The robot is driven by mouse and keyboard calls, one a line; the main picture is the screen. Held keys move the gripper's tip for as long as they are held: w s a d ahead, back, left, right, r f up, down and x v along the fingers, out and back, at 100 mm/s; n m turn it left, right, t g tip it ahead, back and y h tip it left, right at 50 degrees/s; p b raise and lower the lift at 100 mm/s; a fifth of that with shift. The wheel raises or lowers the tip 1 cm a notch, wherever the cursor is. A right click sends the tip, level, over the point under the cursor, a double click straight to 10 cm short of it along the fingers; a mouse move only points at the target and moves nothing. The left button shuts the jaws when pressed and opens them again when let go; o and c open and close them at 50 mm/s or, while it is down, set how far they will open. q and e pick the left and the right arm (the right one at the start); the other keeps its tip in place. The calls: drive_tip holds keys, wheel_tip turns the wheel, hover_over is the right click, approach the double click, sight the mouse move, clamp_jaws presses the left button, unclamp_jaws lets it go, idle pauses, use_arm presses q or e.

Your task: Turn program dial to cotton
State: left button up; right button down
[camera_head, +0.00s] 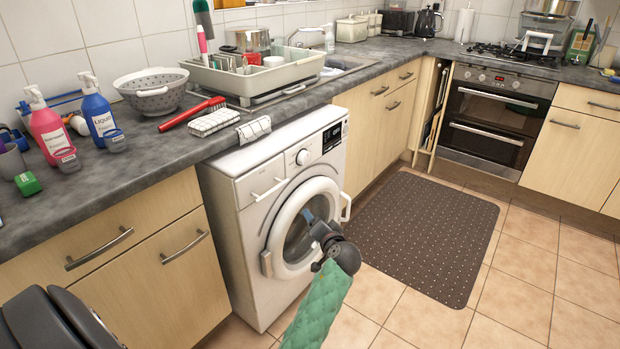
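The white washing machine (252,215) stands under the counter, with its round door closed. Its program dial (304,157) is a small round knob on the upper front panel, left of the dark display (332,136). The dial's markings are too small to read. An arm in a green quilted sleeve, which I take as my right, comes up from the bottom middle. Its dark gripper (318,228) is in front of the door's right part, below the dial and apart from it. Whether its fingers are open is unclear. My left gripper does not show.
A white-and-grey cloth (254,129) hangs at the counter edge above. Tiled floor and a dark mat (420,235) lie clear to the right.

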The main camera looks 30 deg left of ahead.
sight(307, 160)
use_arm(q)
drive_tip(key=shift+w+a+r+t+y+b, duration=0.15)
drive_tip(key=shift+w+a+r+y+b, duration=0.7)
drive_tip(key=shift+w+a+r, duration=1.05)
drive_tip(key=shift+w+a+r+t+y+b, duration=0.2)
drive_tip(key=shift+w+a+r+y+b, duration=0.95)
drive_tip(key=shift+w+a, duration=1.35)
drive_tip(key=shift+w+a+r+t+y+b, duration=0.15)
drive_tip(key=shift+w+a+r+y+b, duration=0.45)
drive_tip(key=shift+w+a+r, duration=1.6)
use_arm(e)
drive_tip(key=shift+s+a+r+t+y, duration=0.2)
drive_tip(key=shift+s+t+y, duration=0.1)
drive_tip(key=shift+t, duration=0.7)
drive_tip(key=shift+s+a+r+t+y, duration=0.15)
drive_tip(key=shift+s+t+y, duration=0.15)
drive_tip(key=shift+t, duration=0.7)
drive_tip(key=shift+s+a+r+t+y, duration=0.2)
drive_tip(key=shift+s+t+y, duration=0.1)
drive_tip(key=shift+t, duration=0.7)
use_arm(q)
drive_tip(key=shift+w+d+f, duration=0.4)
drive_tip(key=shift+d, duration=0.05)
